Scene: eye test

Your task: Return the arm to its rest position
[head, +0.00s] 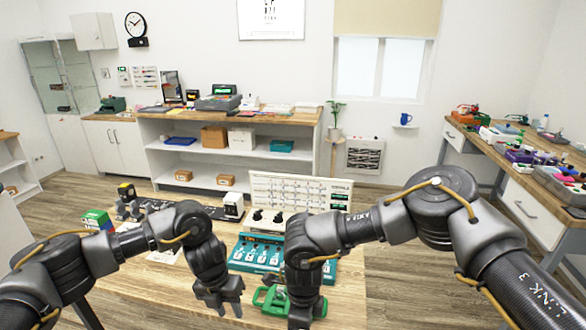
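My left arm comes in from the left, and its black gripper (222,308) points down over the front of the wooden table. Its fingers look spread, with a gap between them and nothing seen in it. My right arm reaches in from the right, bent at a large black joint (436,205). Its gripper (304,316) points down near the bottom edge of the head view, beside a green object (272,300). The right fingertips are not clear, so I cannot tell if they are open or touch the green object.
A teal tray (240,262) with several items lies behind my grippers. A white labelled panel (300,187) stands behind it. A green box (95,218) and a white box (233,205) are on the left. A cluttered bench (530,200) stands right. Bare tabletop shows at front left.

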